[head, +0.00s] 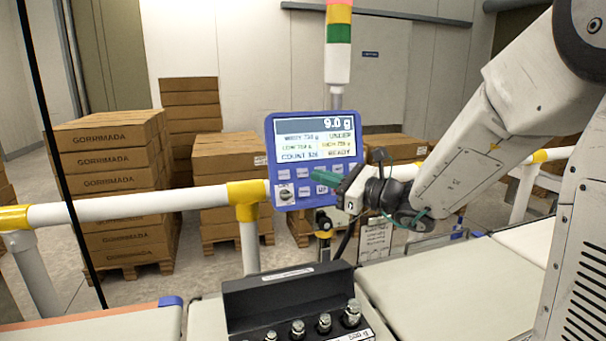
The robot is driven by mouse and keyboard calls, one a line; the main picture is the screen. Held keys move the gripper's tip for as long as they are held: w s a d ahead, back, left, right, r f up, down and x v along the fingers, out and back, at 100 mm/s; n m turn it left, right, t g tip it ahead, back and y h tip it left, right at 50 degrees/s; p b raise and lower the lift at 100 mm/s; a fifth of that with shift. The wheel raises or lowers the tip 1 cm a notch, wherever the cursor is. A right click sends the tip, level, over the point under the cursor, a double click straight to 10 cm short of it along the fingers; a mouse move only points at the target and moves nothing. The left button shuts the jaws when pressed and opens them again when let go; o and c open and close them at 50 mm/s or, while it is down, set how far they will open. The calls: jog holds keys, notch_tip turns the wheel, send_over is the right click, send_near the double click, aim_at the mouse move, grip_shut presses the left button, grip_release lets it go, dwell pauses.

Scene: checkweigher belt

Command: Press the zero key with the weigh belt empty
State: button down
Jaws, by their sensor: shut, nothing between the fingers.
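I cannot tell whether the tips touch. A pale belt (440,290) at the lower right looks bare. I cannot tell which belt section is the weigh belt.
A black case (290,284) with several metal weights (324,323) stands at the front centre, beside the belts. A white and yellow guard rail (130,205) runs behind. A signal tower (338,50) rises above the panel. Stacked cartons (105,180) stand on pallets beyond.

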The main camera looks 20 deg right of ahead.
send_near(297, 171)
jog(key=shift+s+a+r+x, duration=0.1)
jog(key=shift+a+x, duration=0.05)
jog(key=shift+x, duration=0.65)
jog(key=shift+s+a+r+x, duration=0.1)
jog(key=shift+s+x, duration=0.05)
jog(key=shift+x, duration=0.65)
jog(key=shift+s+a+r+x, duration=0.1)
jog(key=shift+a+x, duration=0.05)
jog(key=shift+x, duration=0.65)
jog(key=shift+w, duration=0.1)
jog(key=shift+w+f, duration=0.1)
jog(key=shift+w, duration=0.2)
jog(key=shift+w+f, duration=0.1)
jog(key=shift+w, duration=0.25)
dwell(0.6)
dwell(0.3)
jog(key=shift+s, duration=0.8)
jog(key=shift+s+r, duration=0.1)
jog(key=shift+r, duration=0.15)
jog(key=s, duration=0.2)
jog(key=s+r, duration=0.1)
jog(key=s, duration=0.1)
jog(key=shift+s+r, duration=0.15)
jog(key=shift+s, duration=0.15)
